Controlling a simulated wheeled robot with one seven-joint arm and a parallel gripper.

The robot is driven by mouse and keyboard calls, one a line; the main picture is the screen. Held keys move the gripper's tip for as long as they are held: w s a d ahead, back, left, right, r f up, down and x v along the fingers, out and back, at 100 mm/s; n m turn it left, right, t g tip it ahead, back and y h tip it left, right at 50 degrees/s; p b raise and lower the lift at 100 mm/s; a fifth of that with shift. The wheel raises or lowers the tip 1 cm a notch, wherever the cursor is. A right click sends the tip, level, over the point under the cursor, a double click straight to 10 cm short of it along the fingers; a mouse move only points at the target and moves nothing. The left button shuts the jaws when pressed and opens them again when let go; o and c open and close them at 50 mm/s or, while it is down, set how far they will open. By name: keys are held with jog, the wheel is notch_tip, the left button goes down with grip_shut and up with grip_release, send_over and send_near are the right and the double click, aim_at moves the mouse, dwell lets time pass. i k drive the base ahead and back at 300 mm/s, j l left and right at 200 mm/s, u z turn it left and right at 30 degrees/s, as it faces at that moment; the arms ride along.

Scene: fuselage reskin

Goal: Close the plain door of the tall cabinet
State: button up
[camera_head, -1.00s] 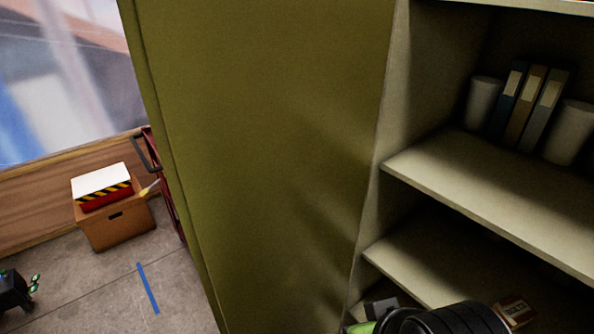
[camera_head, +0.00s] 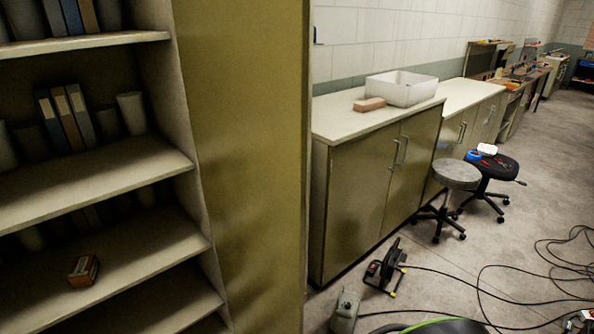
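The tall cabinet (camera_head: 95,160) stands open at the left, its shelves facing me. An olive door panel (camera_head: 245,150) stands swung open along the right side of the shelves. No handle shows on the face I see, and its top and bottom are cut off by the frame. The opposite side of the cabinet is out of view, so any door there is hidden. My gripper is not in view.
Several binders (camera_head: 66,118) and a small box (camera_head: 83,270) sit on the shelves. Right of the door stand a low cabinet (camera_head: 365,185), a grey stool (camera_head: 456,174) and a black stool (camera_head: 492,165). Tools (camera_head: 385,268) and cables (camera_head: 520,292) lie on the floor.

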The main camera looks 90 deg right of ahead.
aim_at(244, 66)
jog(key=k+l+z, duration=0.15)
jog(key=k, duration=0.3)
jog(key=k+l+z, duration=0.15)
jog(key=k, duration=0.3)
jog(key=k+l+z, duration=0.15)
jog(key=k, duration=0.3)
jog(key=l+z, duration=0.35)
jog(key=l, duration=1.15)
jog(key=k, duration=0.05)
